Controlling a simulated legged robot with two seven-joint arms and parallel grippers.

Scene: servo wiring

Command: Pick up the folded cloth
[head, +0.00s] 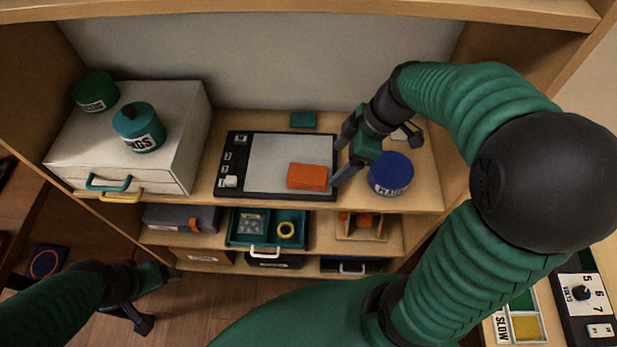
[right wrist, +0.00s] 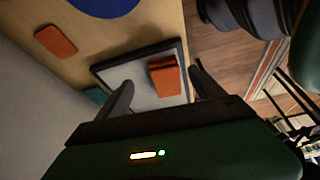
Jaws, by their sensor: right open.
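The orange folded cloth (head: 308,177) lies on the grey face of a black-framed board (head: 262,194) on the upper shelf. In the right wrist view the cloth (right wrist: 165,76) shows a fold line and appears between my fingers, further off. My right gripper (head: 341,161) is open and empty, just right of the cloth at the board's right edge. It does not appear to touch the cloth. My left gripper (head: 155,298) is low at the left, fingers spread, empty, away from the shelves.
A blue-lidded can (head: 390,174) stands close right of my right gripper. A flat orange-red piece (right wrist: 55,40) lies beyond it. A teal block (head: 303,119) lies behind the board. A white drawer box (head: 118,140) stands left, with jars on top. A teal tray (head: 268,228) sits below.

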